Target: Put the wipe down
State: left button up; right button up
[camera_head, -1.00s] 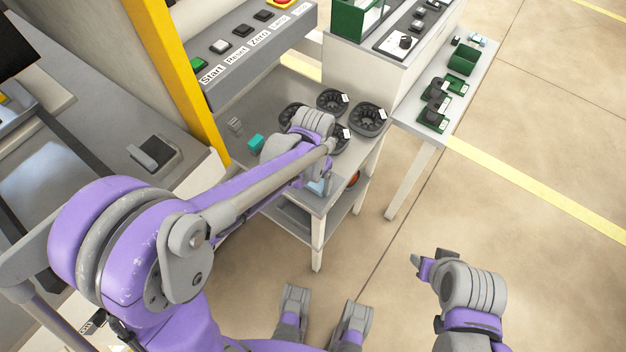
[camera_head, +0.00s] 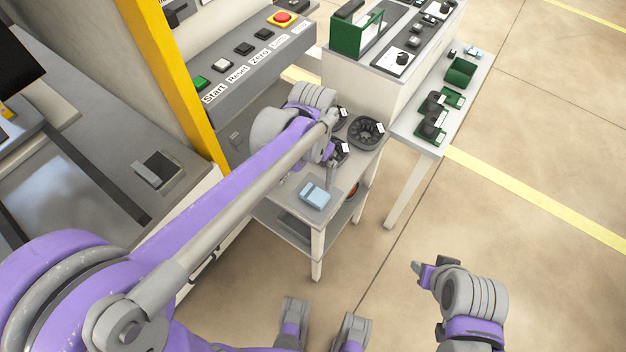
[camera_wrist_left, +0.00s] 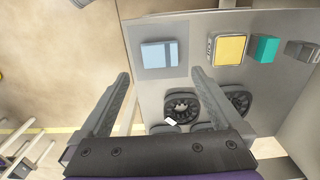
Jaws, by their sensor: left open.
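The wipe, a light blue folded cloth (camera_head: 314,194), lies flat on the near corner of the small grey table (camera_head: 290,208). It also shows in the left wrist view (camera_wrist_left: 160,54), just beyond the fingertips and between their lines. My left gripper (camera_head: 332,170) is open and empty, just behind the wipe in the head view and apart from it. In the left wrist view its two fingers (camera_wrist_left: 160,76) are spread wide. My right gripper (camera_head: 425,266) hangs over the floor at the lower right, far from the wipe; its jaws are too unclear to read.
Black round slotted parts (camera_head: 366,132) stand on the table behind my left gripper. A yellow-topped box (camera_wrist_left: 229,48) and a teal block (camera_wrist_left: 265,48) lie beside the wipe. A button panel (camera_head: 245,65) is at the back left. A side table (camera_head: 425,140) holds green parts.

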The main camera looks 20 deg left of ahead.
pick_arm(q)
jog(key=s+a+f+n+t, duration=0.1)
jog(key=s+a+n+t, duration=0.1)
jog(key=s, duration=0.5)
jog(key=s+a+f+n+t, duration=0.1)
jog(key=s+a+n+t, duration=0.1)
jog(key=s, duration=0.6)
jog(key=shift+a+t, duration=0.5)
jog(key=shift+a, duration=0.7)
jog(key=shift+s, duration=0.1)
notch_tip(320, 180, up, 9)
jog(key=w+p, duration=0.1)
jog(key=p, duration=0.6)
jog(key=shift+w+f+p, duration=0.15)
jog(key=shift+w+p, duration=0.2)
jog(key=shift+p, duration=0.05)
jog(key=shift+w, duration=0.1)
